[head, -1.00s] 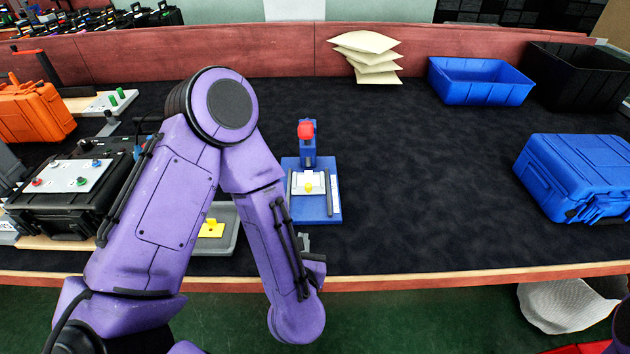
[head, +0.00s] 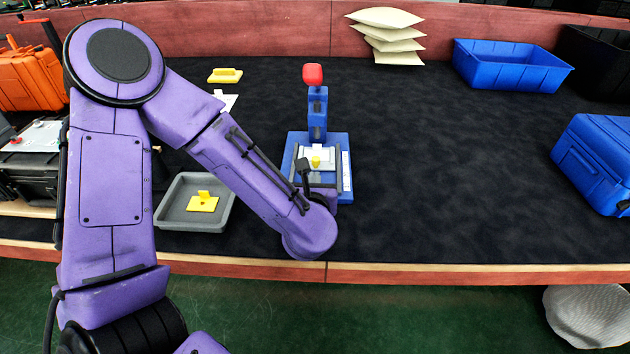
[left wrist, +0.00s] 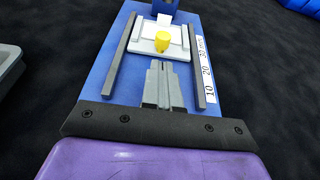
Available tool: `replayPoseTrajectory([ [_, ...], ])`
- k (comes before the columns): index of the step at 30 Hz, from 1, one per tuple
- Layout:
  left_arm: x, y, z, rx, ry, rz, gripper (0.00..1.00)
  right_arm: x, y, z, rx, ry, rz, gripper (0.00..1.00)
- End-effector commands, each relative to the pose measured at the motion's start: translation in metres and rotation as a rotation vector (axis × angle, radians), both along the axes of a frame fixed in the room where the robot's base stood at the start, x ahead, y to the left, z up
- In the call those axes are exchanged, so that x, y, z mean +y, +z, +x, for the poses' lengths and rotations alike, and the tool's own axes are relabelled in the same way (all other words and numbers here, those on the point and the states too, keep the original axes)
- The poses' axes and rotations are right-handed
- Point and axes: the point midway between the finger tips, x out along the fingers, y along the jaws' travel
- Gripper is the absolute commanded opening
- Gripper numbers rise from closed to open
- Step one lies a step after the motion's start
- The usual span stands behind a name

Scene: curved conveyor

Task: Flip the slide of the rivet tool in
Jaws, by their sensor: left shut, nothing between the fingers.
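The rivet tool (head: 318,118) is a blue press with a red knob on its post, standing on a blue base with two dark rails. Its slide (left wrist: 160,40) is a pale plate between the rails with a yellow knob (left wrist: 162,41) on it, close to the foot of the post. It also shows in the head view with its yellow knob (head: 316,161). My left gripper (left wrist: 163,66) is shut and empty, over the front of the base between the rails. Its tips are just in front of the slide; whether they touch it I cannot tell. My right gripper is not in view.
A grey tray (head: 168,215) with a yellow part (head: 203,202) stands left of the tool. A blue case (head: 595,165), a blue bin (head: 510,66) and a stack of pale bags (head: 386,36) lie to the right and back. The mat right of the tool is clear.

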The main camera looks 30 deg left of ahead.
Motion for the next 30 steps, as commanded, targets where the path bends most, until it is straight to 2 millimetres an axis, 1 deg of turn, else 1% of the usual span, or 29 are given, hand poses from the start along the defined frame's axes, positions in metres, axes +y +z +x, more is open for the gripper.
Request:
replayPoseTrajectory([
  [1,0.005,0.005,0.008,-0.001,0.002,0.0,0.0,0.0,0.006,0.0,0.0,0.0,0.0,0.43],
  [3,0.011,0.004,0.017,-0.001,0.002,0.001,0.0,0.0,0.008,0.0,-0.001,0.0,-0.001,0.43],
  [7,0.017,0.003,0.027,0.0,0.0,0.0,0.0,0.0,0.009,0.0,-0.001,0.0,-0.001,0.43],
  [10,0.019,0.003,0.03,0.0,0.0,0.0,0.0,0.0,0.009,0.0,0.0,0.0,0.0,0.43],
  [19,0.019,0.002,0.031,-0.001,0.0,-0.001,0.0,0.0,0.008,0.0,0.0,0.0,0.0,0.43],
  [25,0.03,0.001,0.049,-0.002,0.002,-0.003,0.0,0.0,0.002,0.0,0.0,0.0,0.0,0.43],
  [30,0.032,0.003,0.052,-0.002,0.001,0.001,0.0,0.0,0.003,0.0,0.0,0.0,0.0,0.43],
])
